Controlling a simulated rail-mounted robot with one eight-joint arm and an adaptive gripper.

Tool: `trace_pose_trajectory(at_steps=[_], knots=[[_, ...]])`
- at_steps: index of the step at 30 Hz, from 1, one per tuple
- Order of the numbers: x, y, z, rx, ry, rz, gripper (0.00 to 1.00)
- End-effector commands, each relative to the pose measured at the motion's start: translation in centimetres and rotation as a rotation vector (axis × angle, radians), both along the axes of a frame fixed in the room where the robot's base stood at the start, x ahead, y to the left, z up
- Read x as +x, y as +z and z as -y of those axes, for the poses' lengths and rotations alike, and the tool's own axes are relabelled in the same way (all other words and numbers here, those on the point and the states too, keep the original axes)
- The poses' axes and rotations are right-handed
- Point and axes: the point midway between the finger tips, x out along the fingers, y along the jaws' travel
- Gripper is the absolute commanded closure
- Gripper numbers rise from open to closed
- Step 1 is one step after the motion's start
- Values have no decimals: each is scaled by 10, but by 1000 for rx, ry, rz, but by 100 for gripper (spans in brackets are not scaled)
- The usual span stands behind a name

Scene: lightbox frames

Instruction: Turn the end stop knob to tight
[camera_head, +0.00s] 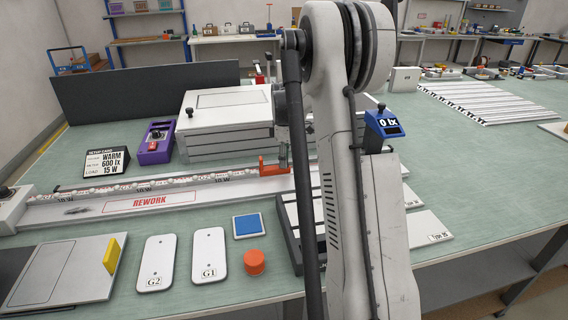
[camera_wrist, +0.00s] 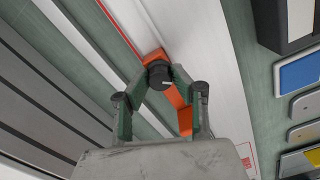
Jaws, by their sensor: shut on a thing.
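The orange end stop (camera_head: 273,167) sits on the white rail strip at the right end of its visible scale. It also shows in the wrist view (camera_wrist: 154,56), with its dark round knob (camera_wrist: 160,74) at the middle. My gripper (camera_wrist: 159,77) has its green fingers closed on both sides of the knob. A light mark shows on the knob's face, but I cannot read a tight or loose position from it. In the head view, my arm hides most of the gripper and the knob; a bit of green finger shows beside the end stop.
The white rail strip (camera_head: 60,213) bears a REWORK box. A white lidded box (camera_head: 230,100) stands behind it. In front lie white plates G2 (camera_head: 168,260) and G1 (camera_head: 208,250), a blue pad (camera_head: 247,226) and an orange cylinder (camera_head: 254,263). A blue lux meter (camera_head: 384,124) stands right.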

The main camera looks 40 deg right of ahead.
Motion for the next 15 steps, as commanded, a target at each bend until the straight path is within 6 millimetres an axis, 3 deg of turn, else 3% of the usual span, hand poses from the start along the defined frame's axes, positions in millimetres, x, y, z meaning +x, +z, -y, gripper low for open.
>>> trace_pose_trajectory(at_steps=[15], knots=[[0, -1, 0, 0, -491, 0, 100]])
